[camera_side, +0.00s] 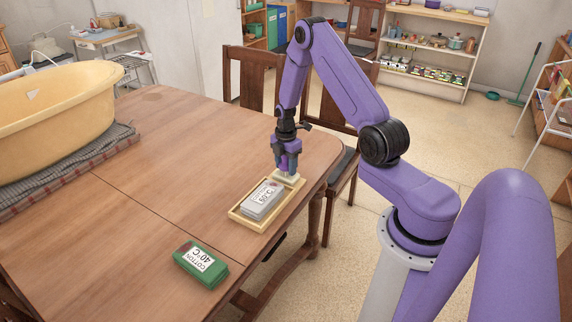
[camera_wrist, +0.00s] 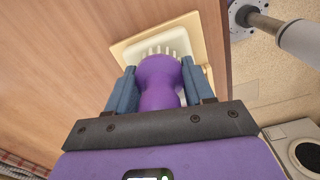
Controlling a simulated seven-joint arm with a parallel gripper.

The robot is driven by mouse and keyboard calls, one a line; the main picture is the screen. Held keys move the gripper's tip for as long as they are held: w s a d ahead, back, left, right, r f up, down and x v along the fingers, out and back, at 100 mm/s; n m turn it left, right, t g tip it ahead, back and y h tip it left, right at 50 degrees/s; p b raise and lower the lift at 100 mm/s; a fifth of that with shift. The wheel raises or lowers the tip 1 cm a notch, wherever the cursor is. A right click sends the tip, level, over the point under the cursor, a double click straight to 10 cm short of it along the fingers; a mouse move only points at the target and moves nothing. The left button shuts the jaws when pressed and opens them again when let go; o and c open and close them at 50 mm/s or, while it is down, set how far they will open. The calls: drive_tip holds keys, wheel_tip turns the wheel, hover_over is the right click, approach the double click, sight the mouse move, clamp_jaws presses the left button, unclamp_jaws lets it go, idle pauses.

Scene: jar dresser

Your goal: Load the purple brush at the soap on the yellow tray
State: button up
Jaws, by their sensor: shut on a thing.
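My gripper (camera_side: 287,164) is shut on the purple brush (camera_wrist: 160,82), its fingers (camera_wrist: 158,88) on both sides of the handle. The brush points down, with pale bristles at its end. The yellow tray (camera_side: 245,222) lies near the table's right edge. The pale soap (camera_wrist: 172,38) is at the tray's far end, directly under the bristles. The bristles are on or just above the soap; I cannot tell if they touch. In the side view the gripper hides most of the brush.
A grey block labelled cotton 60°C (camera_side: 262,201) lies in the tray's near part. A green block labelled cotton 40°C (camera_side: 201,264) lies on the table in front. A big yellow tub (camera_side: 55,115) stands on a mat at the left. The table's middle is clear.

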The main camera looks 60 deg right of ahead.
drive_tip(key=shift+f, duration=0.55)
idle(1.2)
drive_tip(key=shift+r, duration=0.15)
drive_tip(key=shift+r, duration=3.4)
drive_tip(key=shift+w+a+r, duration=0.1)
drive_tip(key=shift+a+r, duration=0.1)
drive_tip(key=shift+a, duration=0.3)
drive_tip(key=s+a+r+m, duration=0.2)
drive_tip(key=a+m, duration=0.3)
drive_tip(key=a, duration=0.2)
drive_tip(key=s+a+r+m, duration=0.2)
drive_tip(key=a+r+m, duration=0.1)
drive_tip(key=a+m, duration=0.2)
drive_tip(key=s+a+r+m, duration=0.2)
drive_tip(key=a+m, duration=0.3)
drive_tip(key=a, duration=0.4)
drive_tip(key=shift+s+r+m, duration=0.35)
drive_tip(key=shift+r+m, duration=0.05)
